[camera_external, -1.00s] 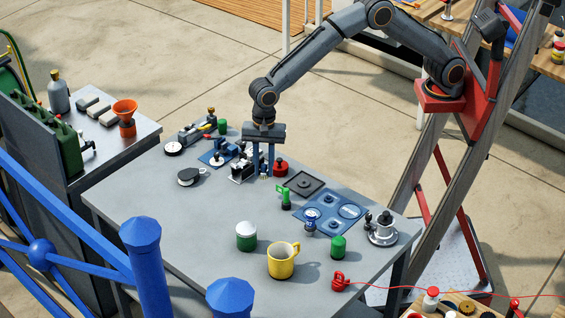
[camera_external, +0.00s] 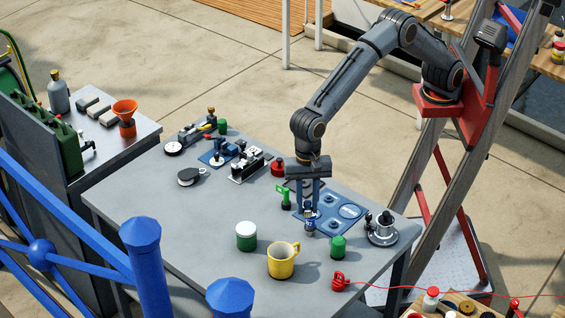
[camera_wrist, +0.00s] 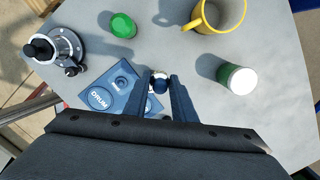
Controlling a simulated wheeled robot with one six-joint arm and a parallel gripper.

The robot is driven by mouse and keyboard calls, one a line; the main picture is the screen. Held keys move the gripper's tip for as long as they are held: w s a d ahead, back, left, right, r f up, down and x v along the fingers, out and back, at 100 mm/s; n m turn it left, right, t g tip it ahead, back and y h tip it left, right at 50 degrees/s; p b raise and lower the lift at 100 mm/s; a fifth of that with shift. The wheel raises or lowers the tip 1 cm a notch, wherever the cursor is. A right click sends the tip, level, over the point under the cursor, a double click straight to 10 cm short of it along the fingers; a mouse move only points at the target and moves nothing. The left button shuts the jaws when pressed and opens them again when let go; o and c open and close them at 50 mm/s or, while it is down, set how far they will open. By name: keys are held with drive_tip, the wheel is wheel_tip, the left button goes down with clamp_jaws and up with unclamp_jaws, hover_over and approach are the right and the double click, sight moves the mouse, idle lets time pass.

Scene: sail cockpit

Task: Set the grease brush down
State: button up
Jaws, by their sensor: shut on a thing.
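My gripper (camera_external: 309,208) points straight down over the front left edge of the blue tray (camera_external: 348,211). Its two fingers are close together on a slim thing, which I take for the grease brush (camera_wrist: 160,85). In the wrist view a dark blue rounded end with a pale part shows between the fingertips; the rest is hidden.
A green tagged piece (camera_external: 284,196) stands close left of the fingers. A green cylinder (camera_external: 338,246), a yellow mug (camera_external: 282,261) and a white-topped green can (camera_external: 246,237) stand in front. A metal winch part (camera_external: 381,231) is at the right. The table's left front is clear.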

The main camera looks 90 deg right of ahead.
drive_tip(key=s+a+n, duration=0.2)
drive_tip(key=s+a, duration=1.2)
drive_tip(key=s, duration=0.1)
wheel_tip(320, 180, down, 6)
drive_tip(key=shift+w+a+r+p, duration=0.1)
drive_tip(key=shift+p, duration=0.2)
drive_tip(key=shift+f+p, duration=0.5)
drive_tip(key=shift+f, duration=1.55)
drive_tip(key=shift+f, duration=0.15)
drive_tip(key=o, duration=1)
drive_tip(key=shift+o, duration=0.2)
wheel_tip(320, 180, up, 12)
drive_tip(key=d+b, duration=0.1)
drive_tip(key=b, duration=0.2)
drive_tip(key=shift+w+d, duration=0.15)
drive_tip(key=shift+d, duration=0.1)
drive_tip(key=shift+w, duration=0.1)
